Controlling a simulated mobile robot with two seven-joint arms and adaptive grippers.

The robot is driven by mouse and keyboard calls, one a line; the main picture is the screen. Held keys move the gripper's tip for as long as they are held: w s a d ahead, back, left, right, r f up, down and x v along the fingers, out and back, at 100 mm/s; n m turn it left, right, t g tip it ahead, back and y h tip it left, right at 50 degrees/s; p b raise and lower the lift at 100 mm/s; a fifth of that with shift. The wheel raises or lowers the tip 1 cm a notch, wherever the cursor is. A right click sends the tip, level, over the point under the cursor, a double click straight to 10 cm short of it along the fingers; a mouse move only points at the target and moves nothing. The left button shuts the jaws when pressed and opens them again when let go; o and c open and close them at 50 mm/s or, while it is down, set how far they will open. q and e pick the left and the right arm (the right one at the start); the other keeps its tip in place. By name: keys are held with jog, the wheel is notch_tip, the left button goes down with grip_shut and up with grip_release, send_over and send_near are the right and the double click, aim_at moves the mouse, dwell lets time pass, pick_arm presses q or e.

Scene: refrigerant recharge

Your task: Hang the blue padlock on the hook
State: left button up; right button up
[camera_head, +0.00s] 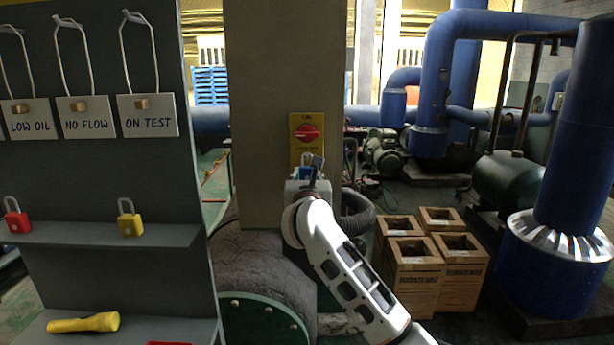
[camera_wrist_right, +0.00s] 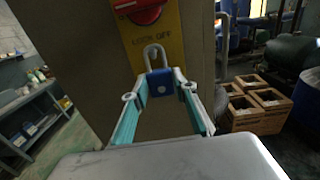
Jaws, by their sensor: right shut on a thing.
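The blue padlock (camera_wrist_right: 160,85) is held between the teal-padded fingers of my right gripper (camera_wrist_right: 161,98) in the right wrist view. Its silver shackle points up, in front of the yellow switch plate with a red knob. In the head view my right gripper (camera_head: 307,180) is just below that plate, with a bit of the blue padlock (camera_head: 305,172) showing. I cannot tell whether the padlock touches the plate. Three tags hang by wire loops on the grey board at the left, including the ON TEST tag (camera_head: 160,118). No free hook is clearly visible. My left gripper is not in view.
A yellow padlock (camera_head: 130,218) and a red padlock (camera_head: 16,217) sit on the grey board's shelf (camera_head: 90,235). A yellow flashlight (camera_head: 84,322) lies lower down. The yellow plate (camera_head: 307,131) is on a beige column (camera_head: 260,90). Cardboard boxes (camera_head: 415,270) stand on the right.

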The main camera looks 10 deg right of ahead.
jog(key=o, duration=1.1)
